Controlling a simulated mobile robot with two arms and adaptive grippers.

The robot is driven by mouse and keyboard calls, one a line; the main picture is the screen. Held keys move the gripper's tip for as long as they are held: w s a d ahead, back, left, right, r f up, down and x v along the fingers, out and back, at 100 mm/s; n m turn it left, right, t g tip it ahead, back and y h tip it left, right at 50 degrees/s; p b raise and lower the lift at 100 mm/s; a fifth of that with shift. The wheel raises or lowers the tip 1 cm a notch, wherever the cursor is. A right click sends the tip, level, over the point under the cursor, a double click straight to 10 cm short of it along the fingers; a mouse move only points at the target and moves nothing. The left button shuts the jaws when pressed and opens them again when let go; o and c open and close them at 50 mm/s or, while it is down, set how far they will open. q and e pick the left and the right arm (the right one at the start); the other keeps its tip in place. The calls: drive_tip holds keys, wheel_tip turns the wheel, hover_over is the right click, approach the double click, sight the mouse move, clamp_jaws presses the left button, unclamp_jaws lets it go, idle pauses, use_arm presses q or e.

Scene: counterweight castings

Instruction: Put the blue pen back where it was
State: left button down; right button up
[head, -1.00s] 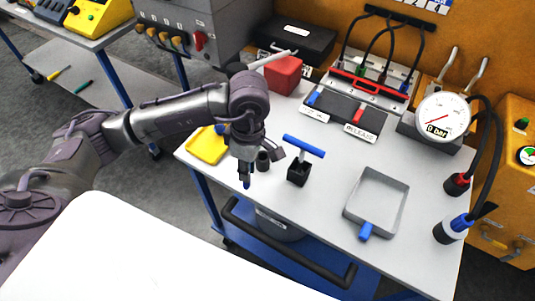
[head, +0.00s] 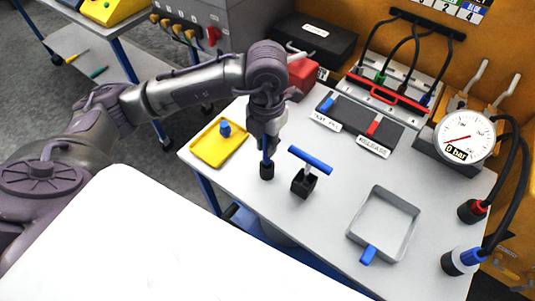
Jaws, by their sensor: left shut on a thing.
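My left gripper (head: 267,132) is shut on the blue pen and points down over the table. The blue pen (head: 266,148) is upright, and its upper part is hidden by the fingers. Its lower end meets the mouth of a small black cup (head: 267,171) standing on the table. I cannot tell how far inside the cup it is. My right gripper is not in view.
A black block with a blue T-handle (head: 311,160) stands just right of the cup. A yellow tray (head: 220,147) with a blue knobbed piece lies to the left. A grey square frame (head: 385,222) and a pressure gauge (head: 464,137) are at right.

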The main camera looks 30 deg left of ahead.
use_arm(q)
drive_tip(key=shift+f, duration=0.7)
wheel_tip(320, 180, down, 3)
drive_tip(key=shift+f+p, duration=0.1)
drive_tip(key=shift+p, duration=0.35)
drive_tip(key=shift+f, duration=0.25)
drive_tip(key=c, duration=1.1)
unclamp_jaws()
drive_tip(key=shift+r, duration=0.1)
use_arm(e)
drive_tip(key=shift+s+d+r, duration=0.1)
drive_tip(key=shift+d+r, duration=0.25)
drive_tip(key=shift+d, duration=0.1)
use_arm(q)
drive_tip(key=shift+r, duration=0.1)
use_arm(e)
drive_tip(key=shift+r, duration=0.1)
